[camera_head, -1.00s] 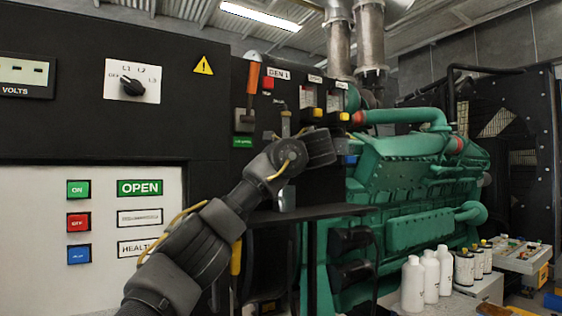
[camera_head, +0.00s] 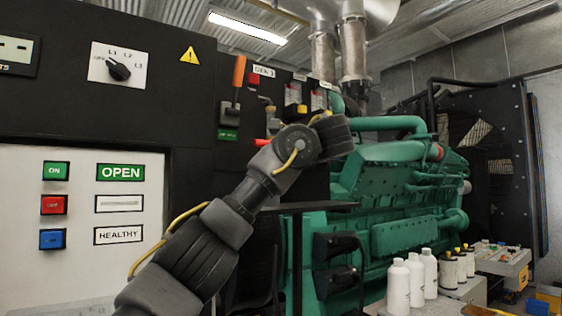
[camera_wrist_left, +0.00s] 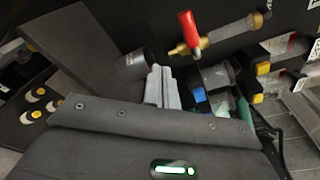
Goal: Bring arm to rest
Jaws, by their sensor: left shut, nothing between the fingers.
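My left arm (camera_head: 243,197) comes in from the lower left in the head view and reaches up in front of the black generator panel. Its hand is turned away there, so the fingers are hidden. In the left wrist view the two grey fingers of my left gripper (camera_wrist_left: 162,86) are together, with nothing between them. A valve with a red handle (camera_wrist_left: 189,31) and brass body is just beyond the fingertips, apart from them in the picture. My right gripper is in neither view.
The control panel with an OPEN label (camera_head: 120,173) stands at left. The green generator engine (camera_head: 405,187) is behind and right of my arm. White bottles (camera_head: 398,284) and a button box (camera_head: 497,258) stand at lower right. A dark flat plate (camera_wrist_left: 75,50) is left of the fingers.

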